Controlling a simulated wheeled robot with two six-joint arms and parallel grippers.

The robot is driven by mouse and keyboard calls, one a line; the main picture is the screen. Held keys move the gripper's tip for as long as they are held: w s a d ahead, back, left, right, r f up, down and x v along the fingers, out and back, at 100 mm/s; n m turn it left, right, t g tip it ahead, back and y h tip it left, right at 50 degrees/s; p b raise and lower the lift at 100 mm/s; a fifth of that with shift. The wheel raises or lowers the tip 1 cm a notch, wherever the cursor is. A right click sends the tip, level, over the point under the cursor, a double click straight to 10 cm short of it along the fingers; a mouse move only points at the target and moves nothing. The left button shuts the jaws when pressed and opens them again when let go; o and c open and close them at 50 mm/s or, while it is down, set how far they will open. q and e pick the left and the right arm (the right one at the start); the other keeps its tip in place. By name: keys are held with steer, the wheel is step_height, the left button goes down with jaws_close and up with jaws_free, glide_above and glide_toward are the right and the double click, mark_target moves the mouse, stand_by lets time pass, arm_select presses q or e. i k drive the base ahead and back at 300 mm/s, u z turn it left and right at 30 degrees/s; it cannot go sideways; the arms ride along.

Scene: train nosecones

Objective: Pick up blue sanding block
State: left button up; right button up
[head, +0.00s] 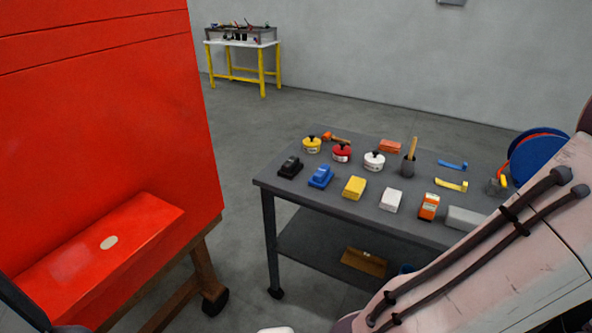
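The blue sanding block (321,176) sits on the grey table top, near its front left edge. A similar black block (290,167) stands to its left, and a yellow block (354,187) lies to its right. No gripper touches it. A large link of my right arm fills the lower right of the head view, but its gripper is not visible. My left gripper is not visible either.
A red train part (110,130) on a wooden stand is at left. Open floor lies between them. A yellow-legged workbench (263,70) stands behind.

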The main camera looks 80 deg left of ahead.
mark_target(320, 180)
steer(key=u, duration=0.95)
steer(key=k, duration=0.1)
steer(key=u, duration=0.85)
steer(key=i, duration=1)
steer(key=u, duration=0.1)
